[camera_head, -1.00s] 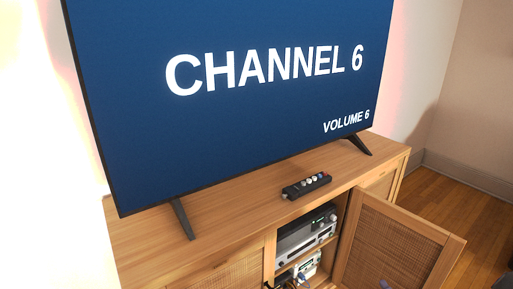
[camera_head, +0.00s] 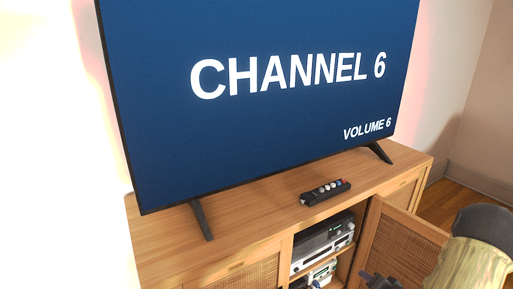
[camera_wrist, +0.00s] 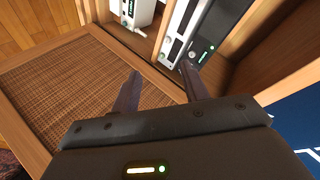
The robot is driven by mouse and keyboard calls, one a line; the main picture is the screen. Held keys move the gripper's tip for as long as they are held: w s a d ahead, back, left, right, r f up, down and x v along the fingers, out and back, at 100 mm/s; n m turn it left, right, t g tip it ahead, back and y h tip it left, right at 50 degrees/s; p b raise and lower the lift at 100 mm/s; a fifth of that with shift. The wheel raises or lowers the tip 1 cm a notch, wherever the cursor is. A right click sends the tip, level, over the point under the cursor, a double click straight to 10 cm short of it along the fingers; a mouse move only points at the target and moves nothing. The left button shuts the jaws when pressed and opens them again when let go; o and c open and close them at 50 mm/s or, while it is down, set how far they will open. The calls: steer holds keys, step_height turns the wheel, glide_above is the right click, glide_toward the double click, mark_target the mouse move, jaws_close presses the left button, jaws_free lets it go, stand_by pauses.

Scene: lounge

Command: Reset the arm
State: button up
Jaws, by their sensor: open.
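My gripper (camera_wrist: 160,70) is open and empty in the wrist view, its two dark fingers apart. Beyond the fingers are the woven panel of the open cabinet door (camera_wrist: 85,85) and the shelf devices. In the head view, my gripper (camera_head: 381,281) shows only partly at the bottom edge, in front of the open cabinet. My arm rises at the lower right and covers part of the door (camera_head: 398,240).
A wooden TV cabinet (camera_head: 250,200) carries a large television (camera_head: 250,120) reading "CHANNEL 6" and "VOLUME 6". A black power strip or remote-like object (camera_head: 325,193) lies on top. Electronic devices (camera_head: 322,243) stand on the open shelves. Wooden floor (camera_head: 445,203) shows at right.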

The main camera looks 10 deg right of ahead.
steer(key=w+a+r+n+g+h, duration=0.1)
steer(key=w+a+r+n+g, duration=0.2)
steer(key=a, duration=0.4)
steer(key=s+a+r+n+g, duration=0.3)
steer(key=s+a+r, duration=0.3)
steer(key=a, duration=0.4)
steer(key=s+a+r+n+g, duration=0.3)
steer(key=s+a+r+n, duration=0.15)
steer(key=s+a, duration=0.55)
step_height(320, 180, up, 30)
steer(key=p, duration=3)
steer(key=shift+w+a+r+m+y, duration=0.15)
steer(key=shift+w+a+m+y, duration=0.15)
steer(key=shift+w+a+m, duration=0.15)
